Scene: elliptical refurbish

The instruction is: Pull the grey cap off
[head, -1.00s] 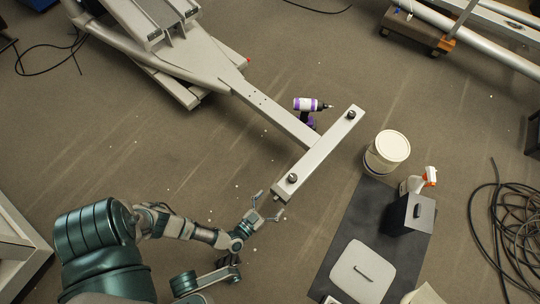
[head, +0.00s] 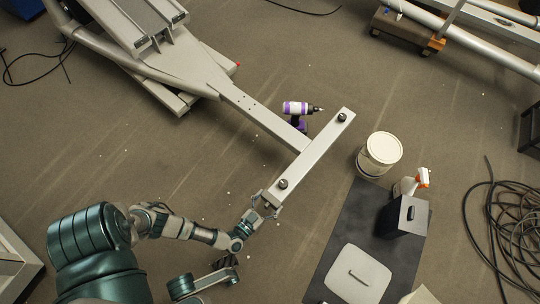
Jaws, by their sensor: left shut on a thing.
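A pale grey crossbar (head: 312,155) with two dark knobs sits at the end of a machine's long beam. The grey cap (head: 269,198) is at the crossbar's near lower-left end, mostly hidden by the fingers. My left gripper (head: 265,209) reaches in from the lower left, with its fingers on either side of that end, shut on the cap. The cap appears to be still at the bar's end; any gap is too small to tell. I cannot make out my right gripper.
A purple and white drill (head: 297,109) stands beside the beam. A white bucket (head: 379,154), a spray bottle (head: 406,186) and a dark box (head: 402,217) are to the right, near a black mat (head: 340,224). A coiled cable (head: 510,225) lies far right.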

